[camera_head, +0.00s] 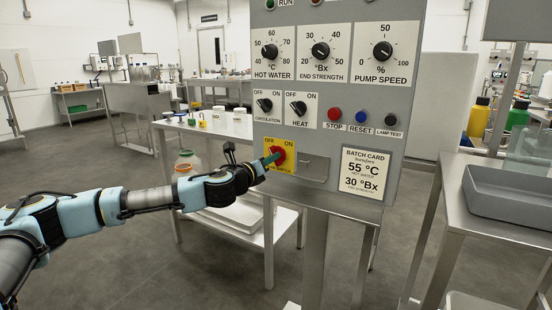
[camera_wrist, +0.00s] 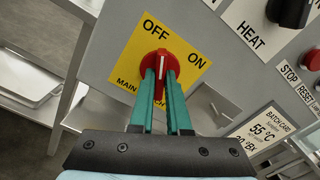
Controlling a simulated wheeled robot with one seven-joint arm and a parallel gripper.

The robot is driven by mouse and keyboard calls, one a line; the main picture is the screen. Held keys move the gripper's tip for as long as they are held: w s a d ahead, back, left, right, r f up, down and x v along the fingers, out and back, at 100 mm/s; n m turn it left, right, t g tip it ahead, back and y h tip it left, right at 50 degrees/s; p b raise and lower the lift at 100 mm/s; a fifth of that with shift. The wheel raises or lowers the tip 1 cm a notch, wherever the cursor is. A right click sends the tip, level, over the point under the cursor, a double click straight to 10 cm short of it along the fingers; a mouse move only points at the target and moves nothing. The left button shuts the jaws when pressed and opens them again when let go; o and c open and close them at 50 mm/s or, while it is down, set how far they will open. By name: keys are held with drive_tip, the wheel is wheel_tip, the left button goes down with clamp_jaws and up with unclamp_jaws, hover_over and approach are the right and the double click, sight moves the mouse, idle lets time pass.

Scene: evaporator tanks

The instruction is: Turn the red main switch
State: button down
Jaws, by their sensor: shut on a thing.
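The red main switch (camera_head: 279,154) sits on a yellow plate marked OFF and ON, low on the left of the grey control panel. In the wrist view the red switch (camera_wrist: 174,63) is near the middle. Its white mark lies nearly upright in that view, on the side toward the OFF label (camera_wrist: 155,28) rather than the ON label (camera_wrist: 195,62). My gripper (camera_head: 270,160) reaches in from the left. In the wrist view the green fingers of my gripper (camera_wrist: 160,75) are shut on the switch's handle, one on each side, hiding part of it.
Above the switch are the circulation knob (camera_head: 264,104), heat knob (camera_head: 299,107) and red stop button (camera_head: 334,114). A small metal bracket (camera_head: 312,167) and the batch card (camera_head: 364,174) are to its right. A steel table (camera_head: 225,127) stands behind; a grey tray (camera_head: 510,200) is at right.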

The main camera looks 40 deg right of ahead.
drive_tip(key=shift+n, duration=0.8)
drive_tip(key=shift+f+n+b, duration=0.1)
drive_tip(key=shift+n+b, duration=0.25)
drive_tip(key=shift+n, duration=0.45)
drive_tip(key=c, duration=0.8)
unclamp_jaws()
